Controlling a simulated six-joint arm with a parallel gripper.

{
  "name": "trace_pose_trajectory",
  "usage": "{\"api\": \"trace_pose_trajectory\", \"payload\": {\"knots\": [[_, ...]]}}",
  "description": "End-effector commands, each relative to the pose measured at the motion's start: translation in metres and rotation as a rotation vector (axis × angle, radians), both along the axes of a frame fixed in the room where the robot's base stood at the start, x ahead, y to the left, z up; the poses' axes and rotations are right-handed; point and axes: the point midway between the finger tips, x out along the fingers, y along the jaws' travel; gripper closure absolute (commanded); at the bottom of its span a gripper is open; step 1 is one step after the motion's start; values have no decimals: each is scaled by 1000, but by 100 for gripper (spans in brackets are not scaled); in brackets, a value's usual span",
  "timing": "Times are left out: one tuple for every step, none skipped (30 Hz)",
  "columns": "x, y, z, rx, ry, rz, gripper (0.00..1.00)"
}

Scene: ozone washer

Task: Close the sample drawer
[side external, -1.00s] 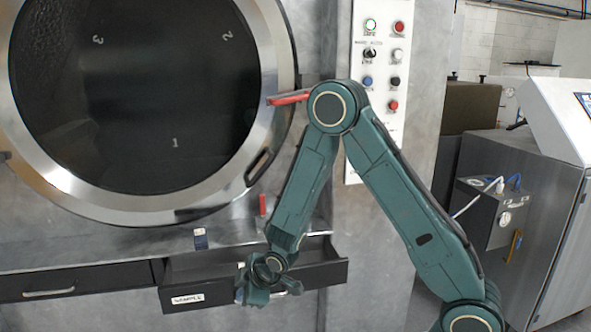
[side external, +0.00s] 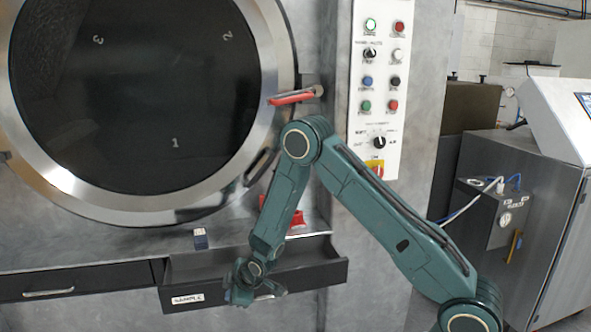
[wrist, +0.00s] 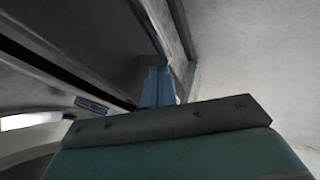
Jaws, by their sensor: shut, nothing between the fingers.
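The sample drawer (side external: 188,299) is dark, with a white label on its front, and stands pulled out below the round door in the side view. My gripper (side external: 236,297) is low in front of the drawer's front panel, near its middle, and covers part of it. I cannot tell whether it touches the panel. The fingers are shut with nothing between them. In the wrist view the blue fingers (wrist: 158,88) show beyond the dark edge of my wrist, beside a dark surface that may be the drawer.
A second drawer with a handle (side external: 60,284) is shut at the left. The round door (side external: 70,184) is above. A red-handled lever (side external: 292,98) and a button panel (side external: 377,110) are at the right. A small dark blue block (side external: 200,238) sits on the ledge.

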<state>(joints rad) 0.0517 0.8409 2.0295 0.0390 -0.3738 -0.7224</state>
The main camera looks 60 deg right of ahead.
Motion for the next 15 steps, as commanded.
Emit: {"api": "trace_pose_trajectory", "payload": {"knots": [[2, -2, 0, 0, 0, 0, 100], [2, -3, 0, 0, 0, 0, 100], [3, -3, 0, 0, 0, 0, 100], [4, -4, 0, 0, 0, 0, 100], [4, -4, 0, 0, 0, 0, 100], [4, -4, 0, 0, 0, 0, 100], [4, -4, 0, 0, 0, 0, 100], [4, -4, 0, 0, 0, 0, 100], [4, -4, 0, 0, 0, 0, 100], [4, -4, 0, 0, 0, 0, 100], [4, -4, 0, 0, 0, 0, 100], [4, -4, 0, 0, 0, 0, 100], [4, -4, 0, 0, 0, 0, 100], [4, -4, 0, 0, 0, 0, 100], [4, -5, 0, 0, 0, 0, 100]]}}
